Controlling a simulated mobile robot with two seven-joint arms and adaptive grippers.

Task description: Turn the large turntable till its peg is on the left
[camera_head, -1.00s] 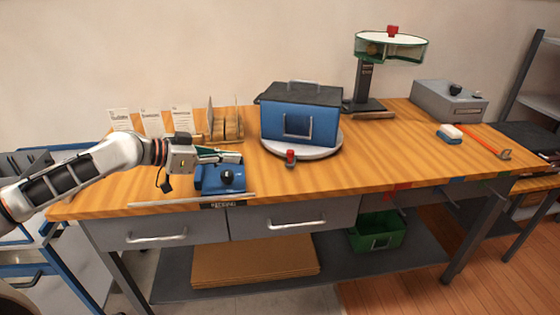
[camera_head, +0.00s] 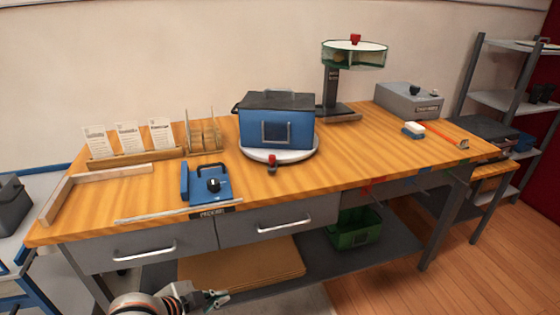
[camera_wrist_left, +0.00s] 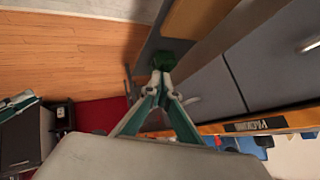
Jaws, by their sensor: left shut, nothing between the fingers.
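The white turntable (camera_head: 308,151) lies flat on the bench. A blue box with a dark lid (camera_head: 275,127) stands on it and hides most of its disc. Its red peg (camera_head: 271,161) is at the front edge, nearest me, slightly left of the disc's middle. My left gripper (camera_head: 218,298) is low in front of the bench, below the tabletop and well away from the peg. In the left wrist view its green fingers (camera_wrist_left: 164,82) meet at the tips, shut and empty. My right gripper is out of view.
A raised round carousel (camera_head: 354,55) with its own red knob stands behind right. A card rack (camera_head: 135,155) is farther left. The tabletop between turntable and front edge is clear.

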